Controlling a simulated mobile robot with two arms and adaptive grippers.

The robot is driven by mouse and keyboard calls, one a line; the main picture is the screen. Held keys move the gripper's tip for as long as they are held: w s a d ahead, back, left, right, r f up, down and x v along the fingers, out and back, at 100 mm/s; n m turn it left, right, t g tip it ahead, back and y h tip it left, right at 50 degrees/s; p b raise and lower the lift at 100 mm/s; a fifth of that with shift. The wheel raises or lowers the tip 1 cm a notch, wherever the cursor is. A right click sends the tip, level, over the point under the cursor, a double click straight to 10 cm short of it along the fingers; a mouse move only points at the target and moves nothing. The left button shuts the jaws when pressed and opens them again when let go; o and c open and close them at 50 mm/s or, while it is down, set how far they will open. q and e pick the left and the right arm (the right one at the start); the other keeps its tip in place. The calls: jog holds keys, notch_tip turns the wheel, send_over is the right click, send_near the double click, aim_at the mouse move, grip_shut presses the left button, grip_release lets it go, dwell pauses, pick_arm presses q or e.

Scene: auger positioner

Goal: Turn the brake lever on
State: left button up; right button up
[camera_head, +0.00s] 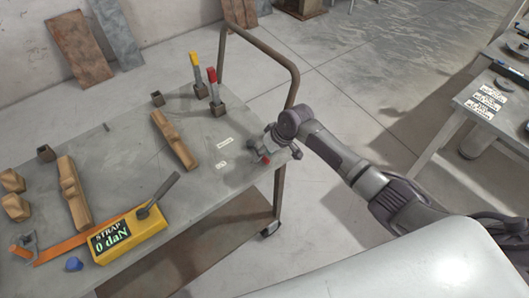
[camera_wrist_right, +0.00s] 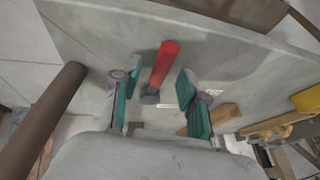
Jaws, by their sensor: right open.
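A short red-handled lever (camera_wrist_right: 165,62) stands between the two green-padded fingers of my right gripper (camera_wrist_right: 158,84) in the right wrist view. The fingers are apart, with gaps on both sides of the lever. In the head view my right gripper (camera_head: 267,148) is at the right end of the workbench, and a bit of red (camera_head: 266,160) shows beneath it; the rest of that lever is hidden. A taller red-handled lever (camera_head: 213,86) and a yellow-handled lever (camera_head: 197,72) stand upright farther back. I cannot read which lever is the brake. My left gripper is out of view.
A yellow box (camera_head: 130,238) with a STRAP display reading 0 daN and a grey lever sits at the front. Wooden blocks (camera_head: 174,139) lie on the bench (camera_head: 130,165). A brown rail (camera_head: 262,43) rises at the bench end. Small white labels (camera_head: 224,142) lie near my right gripper.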

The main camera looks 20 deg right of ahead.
jog(key=shift+w+f, duration=0.1)
jog(key=shift+f, duration=0.1)
grip_shut()
jog(key=shift+a, duration=0.1)
